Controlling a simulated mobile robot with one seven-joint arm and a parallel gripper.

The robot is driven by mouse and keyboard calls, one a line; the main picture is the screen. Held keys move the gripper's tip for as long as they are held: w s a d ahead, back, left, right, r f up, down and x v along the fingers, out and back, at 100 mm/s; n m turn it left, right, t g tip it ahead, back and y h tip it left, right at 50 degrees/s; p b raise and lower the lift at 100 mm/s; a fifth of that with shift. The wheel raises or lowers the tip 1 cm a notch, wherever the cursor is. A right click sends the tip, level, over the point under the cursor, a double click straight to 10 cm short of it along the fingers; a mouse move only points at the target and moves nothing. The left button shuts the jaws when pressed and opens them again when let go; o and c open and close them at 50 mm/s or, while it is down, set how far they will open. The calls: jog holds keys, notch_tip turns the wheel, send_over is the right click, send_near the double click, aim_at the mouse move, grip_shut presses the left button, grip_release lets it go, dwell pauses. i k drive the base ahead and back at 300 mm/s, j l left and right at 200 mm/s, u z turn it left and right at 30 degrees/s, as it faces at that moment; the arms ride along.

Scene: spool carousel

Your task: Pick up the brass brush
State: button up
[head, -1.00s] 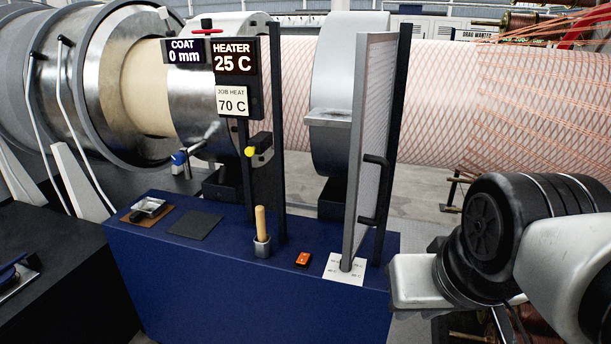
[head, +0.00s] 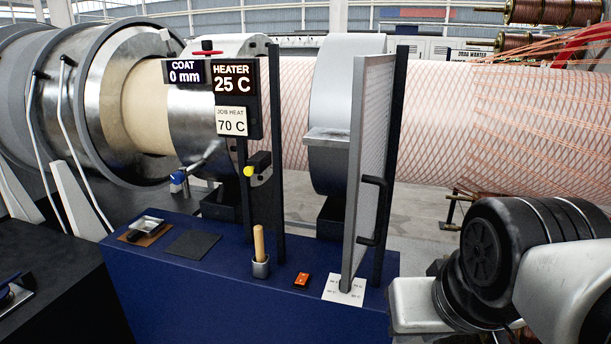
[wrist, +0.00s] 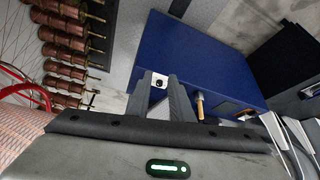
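A wooden handle (head: 258,243) stands upright in a small metal cup (head: 260,268) on the blue bench (head: 200,300). Its lower end is hidden in the cup, so I cannot tell whether this is the brass brush; no brass bristles show. The handle also shows in the wrist view (wrist: 200,104), to the right of my gripper. My gripper (wrist: 160,82) is open and empty, its two dark fingers apart, with a white card on the bench visible beyond the gap.
A mesh guard (head: 370,160) and black posts stand on the bench near the handle. A large roll (head: 430,120) runs behind.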

aim_at(258, 232)
jog(key=i+j+u, duration=0.25)
jog(key=j, duration=0.15)
jog(key=i+j+u, duration=0.2)
jog(key=j, duration=0.2)
jog(key=i+j+u, duration=0.1)
jog(key=i, duration=0.25)
jog(key=i+j+u, duration=0.1)
jog(key=i, duration=0.25)
